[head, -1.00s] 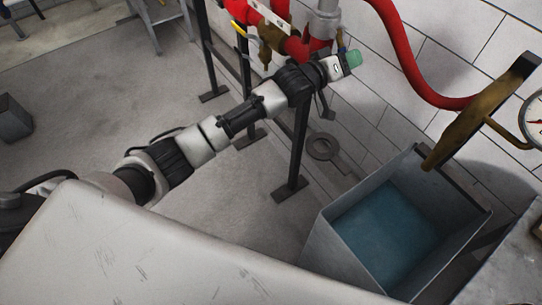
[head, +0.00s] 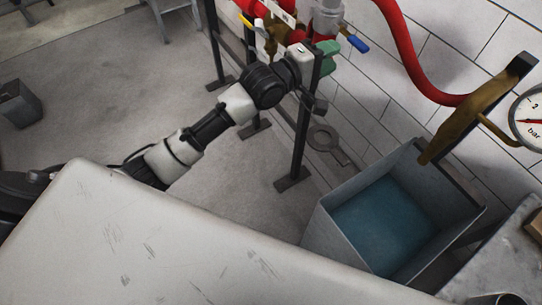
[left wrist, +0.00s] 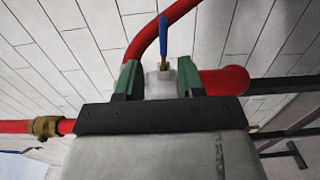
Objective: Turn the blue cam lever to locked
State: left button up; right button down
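The blue cam lever (head: 358,43) sticks out to the right from a grey fitting (head: 328,16) on the red pipework at the top of the head view. In the left wrist view the lever (left wrist: 164,38) stands upright just beyond the fingers, with the grey fitting (left wrist: 158,84) at its foot. My left gripper (head: 325,57) is below and left of the lever. Its green fingers are spread apart in the left wrist view (left wrist: 160,80), with the grey fitting showing in the gap. Contact with the fitting cannot be told. The lever is not between the fingers. My right gripper is out of view.
Dark stand posts (head: 302,120) rise close beside my left arm. A red hose (head: 404,50) curves down the tiled wall to a brass piece (head: 470,108) and a gauge (head: 530,119). A grey tank of water (head: 335,250) stands below. The floor at left is mostly clear.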

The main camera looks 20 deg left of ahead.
pick_arm(q)
jog(key=s+a+f+m+g+y+b, duration=0.1)
jog(key=s+a+f+y, duration=0.1)
jog(key=f, duration=1)
jog(key=s+a+f+m+g+y+b, duration=0.1)
jog(key=a+f, duration=0.4)
jog(key=f, duration=0.8)
jog(key=s+a+f+m+g+y+b, duration=0.1)
jog(key=s+a+f+y, duration=0.2)
jog(key=f, duration=0.9)
jog(key=shift+a+f+m+g+y, duration=0.3)
jog(key=shift+f+m+g+y, duration=0.1)
jog(key=shift+y, duration=0.3)
